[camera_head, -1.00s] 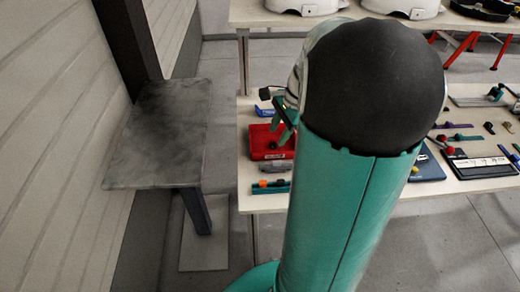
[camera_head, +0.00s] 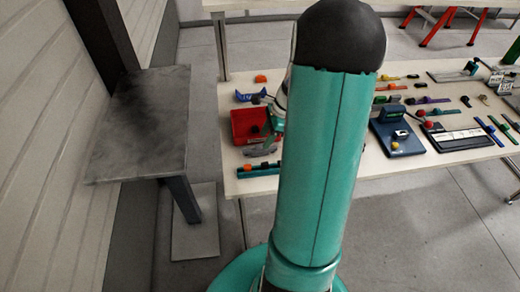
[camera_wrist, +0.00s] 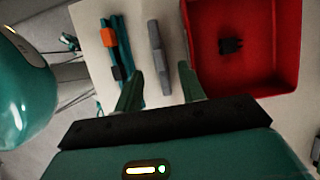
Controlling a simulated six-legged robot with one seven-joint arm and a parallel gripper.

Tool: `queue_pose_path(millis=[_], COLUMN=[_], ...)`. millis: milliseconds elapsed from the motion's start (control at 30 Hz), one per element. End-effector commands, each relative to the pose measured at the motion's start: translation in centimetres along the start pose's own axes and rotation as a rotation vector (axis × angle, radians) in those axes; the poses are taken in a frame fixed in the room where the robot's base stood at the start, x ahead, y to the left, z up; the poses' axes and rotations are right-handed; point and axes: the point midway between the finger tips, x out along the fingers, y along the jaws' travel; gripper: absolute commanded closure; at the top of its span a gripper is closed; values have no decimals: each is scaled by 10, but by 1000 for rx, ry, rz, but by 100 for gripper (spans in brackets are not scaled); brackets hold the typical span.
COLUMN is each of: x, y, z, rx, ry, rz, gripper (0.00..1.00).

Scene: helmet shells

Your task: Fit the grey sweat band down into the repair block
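A ridged grey strip (camera_wrist: 159,57), which looks like the sweat band, lies on the pale table in the wrist view. In the head view the grey strip (camera_head: 262,150) shows just in front of the red bin. My gripper (camera_wrist: 160,84) is open, its two green fingers apart, with the strip ahead between the fingertips. The strip looks untouched. Left of it lie teal rails (camera_wrist: 124,45) with an orange piece (camera_wrist: 109,37) and a black piece (camera_wrist: 115,73). I cannot tell which thing is the repair block. My arm hides part of the table in the head view.
The red bin (camera_wrist: 293,45) with a small black part (camera_wrist: 230,46) stands close right of the strip. A blue holder (camera_head: 250,95) is behind it. A blue device (camera_head: 397,136) and several small tools are farther right. A bare dark side table (camera_head: 140,125) stands left.

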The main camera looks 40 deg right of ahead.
Motion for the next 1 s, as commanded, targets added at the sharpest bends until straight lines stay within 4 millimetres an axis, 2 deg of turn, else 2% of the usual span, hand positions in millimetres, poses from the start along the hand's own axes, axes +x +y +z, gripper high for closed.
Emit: queue_pose_path(millis=[300, 400, 600, 667, 800, 833, 1000], x=[43, 50, 50, 50, 50, 50, 50], y=[1, 1, 1, 1, 1, 1, 1], z=[3, 4, 4, 4, 4, 4, 4], rx=[1, 0, -1, -1, -1, -1, -1], ry=[-1, -1, 0, 0, 0, 0, 0], rz=[3, 2, 1, 1, 1, 1, 1], gripper=[60, 60, 60, 70, 97, 100, 100])
